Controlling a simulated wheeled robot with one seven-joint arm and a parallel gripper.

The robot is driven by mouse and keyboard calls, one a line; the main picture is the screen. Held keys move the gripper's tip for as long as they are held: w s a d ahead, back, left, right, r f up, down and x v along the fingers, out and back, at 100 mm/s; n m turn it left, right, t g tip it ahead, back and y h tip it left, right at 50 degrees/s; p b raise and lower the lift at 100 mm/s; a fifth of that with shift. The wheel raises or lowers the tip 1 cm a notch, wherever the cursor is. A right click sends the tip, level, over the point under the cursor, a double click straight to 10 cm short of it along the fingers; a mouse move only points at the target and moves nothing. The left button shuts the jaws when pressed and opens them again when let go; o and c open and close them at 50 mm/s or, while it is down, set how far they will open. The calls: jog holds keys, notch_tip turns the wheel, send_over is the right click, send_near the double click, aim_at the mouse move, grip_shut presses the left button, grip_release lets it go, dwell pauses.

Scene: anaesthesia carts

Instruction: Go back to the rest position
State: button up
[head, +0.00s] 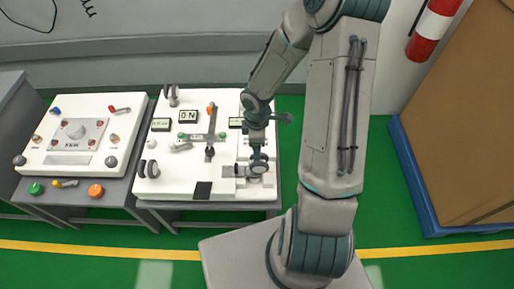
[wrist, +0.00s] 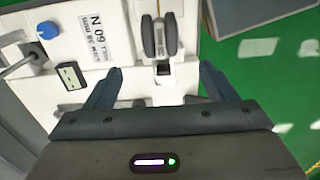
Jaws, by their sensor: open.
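My gripper (head: 258,160) is over the right part of the middle cart's white panel (head: 190,187) in the head view. In the wrist view my gripper (wrist: 160,85) has its two blue-grey fingers spread wide, with nothing held between them. A dark grey round knob or wheel (wrist: 160,37) on the white panel lies just ahead of the gap between the fingers. I cannot tell how high above the panel the fingertips are. The arm hides part of the panel's right side in the head view.
A second cart (head: 75,160) with knobs and buttons stands on the left. A large brown box on a blue base (head: 440,225) stands on the right. The green floor (head: 380,180) is free between the carts and the box. A red and white post (head: 430,30) is at upper right.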

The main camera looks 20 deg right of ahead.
jog(key=shift+r, duration=0.55)
jog(key=s+a+r+m+t, duration=0.1)
jog(key=s+r+m, duration=0.6)
jog(key=r, duration=0.6)
jog(key=s+r+m+t, duration=0.2)
jog(key=s+r+m, duration=0.5)
jog(key=r, duration=0.5)
jog(key=shift+s+a+r, duration=0.3)
jog(key=shift+a+r, duration=0.05)
jog(key=shift+r, duration=0.05)
dwell(0.7)
